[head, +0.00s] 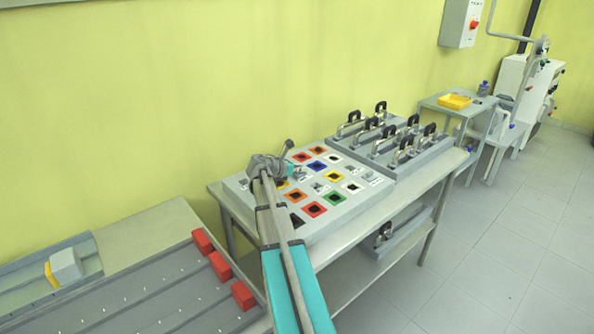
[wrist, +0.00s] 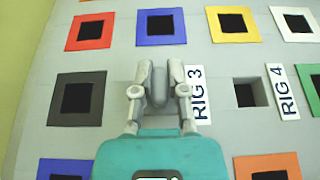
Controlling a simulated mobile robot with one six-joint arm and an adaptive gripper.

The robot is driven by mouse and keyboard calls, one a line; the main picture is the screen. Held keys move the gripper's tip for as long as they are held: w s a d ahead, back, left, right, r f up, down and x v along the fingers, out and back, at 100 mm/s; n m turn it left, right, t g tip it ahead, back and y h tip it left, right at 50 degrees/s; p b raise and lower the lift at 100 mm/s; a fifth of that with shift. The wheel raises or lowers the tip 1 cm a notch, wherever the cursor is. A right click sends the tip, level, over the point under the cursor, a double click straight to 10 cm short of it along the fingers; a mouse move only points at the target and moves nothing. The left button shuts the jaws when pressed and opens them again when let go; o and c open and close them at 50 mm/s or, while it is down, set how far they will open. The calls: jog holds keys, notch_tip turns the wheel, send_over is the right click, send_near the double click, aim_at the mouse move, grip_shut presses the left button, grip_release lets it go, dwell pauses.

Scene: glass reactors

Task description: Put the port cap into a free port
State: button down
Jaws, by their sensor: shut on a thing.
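My gripper (wrist: 157,72) points down over a grey port panel (wrist: 220,62) in the wrist view. Its two fingers are shut on a grey, rounded piece, which looks like the port cap (wrist: 157,88). The cap is left of the RIG 3 label (wrist: 197,93); the panel surface under it is hidden, so I cannot tell whether it touches the panel. An uncoloured square port (wrist: 247,94) lies open between the RIG 3 and RIG 4 labels. Around it are dark, open ports with coloured frames, such as blue (wrist: 161,26) and grey (wrist: 78,98). In the head view my gripper (head: 268,165) is over the panel's back left.
Several black-handled units (head: 402,150) stand beside the panel on the same table (head: 440,172). A grey rack with red blocks (head: 221,266) is at the lower left. A yellow tray (head: 454,101) sits on a farther table. The floor at right is clear.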

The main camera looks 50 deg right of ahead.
jog(key=shift+f, duration=0.2)
dwell(0.7)
jog(key=c, duration=0.6)
grip_release()
jog(key=shift+r, duration=0.1)
notch_tip(320, 180, up, 8)
jog(key=p, duration=0.7)
jog(key=shift+s+p, duration=0.1)
jog(key=shift+p, duration=0.25)
